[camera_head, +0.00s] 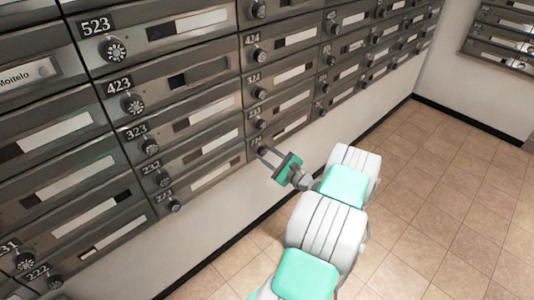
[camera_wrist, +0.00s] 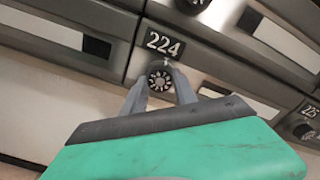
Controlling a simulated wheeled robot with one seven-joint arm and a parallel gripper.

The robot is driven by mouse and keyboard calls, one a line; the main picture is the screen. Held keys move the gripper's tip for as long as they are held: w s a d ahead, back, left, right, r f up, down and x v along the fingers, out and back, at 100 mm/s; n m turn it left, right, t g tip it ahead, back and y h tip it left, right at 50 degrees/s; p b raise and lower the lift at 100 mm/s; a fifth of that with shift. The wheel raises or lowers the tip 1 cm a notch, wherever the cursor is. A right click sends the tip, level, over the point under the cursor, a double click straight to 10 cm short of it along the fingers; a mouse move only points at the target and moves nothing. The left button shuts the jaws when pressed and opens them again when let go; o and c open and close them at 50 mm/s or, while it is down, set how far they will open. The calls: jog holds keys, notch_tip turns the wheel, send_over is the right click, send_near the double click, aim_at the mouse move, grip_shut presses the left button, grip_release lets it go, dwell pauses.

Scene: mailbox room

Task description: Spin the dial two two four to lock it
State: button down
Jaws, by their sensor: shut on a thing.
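The dial of box 224 (camera_wrist: 160,78) is a small round black knob with a pale marked face, just below the "224" label (camera_wrist: 164,44) in the wrist view. My gripper (camera_wrist: 160,84) has its two grey fingers on either side of this dial, shut on it. In the head view my gripper (camera_head: 268,157) reaches the bottom row of the mailbox wall, and the dial is mostly hidden there. The door of box 224 (camera_wrist: 200,80) sits flush with the doors around it.
Another dial (camera_wrist: 192,4) sits just above the label, and the dial of box 225 (camera_wrist: 302,130) is to the right. More numbered mailboxes (camera_head: 180,100) fill the wall to the left and above. The tiled floor (camera_head: 440,200) is clear on the right.

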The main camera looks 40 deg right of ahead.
jog(key=m, duration=0.5)
jog(key=shift+f+m, duration=0.1)
jog(key=shift+m, duration=0.2)
dwell(0.4)
jog(key=c, duration=1)
grip_release()
jog(key=shift+o, duration=0.2)
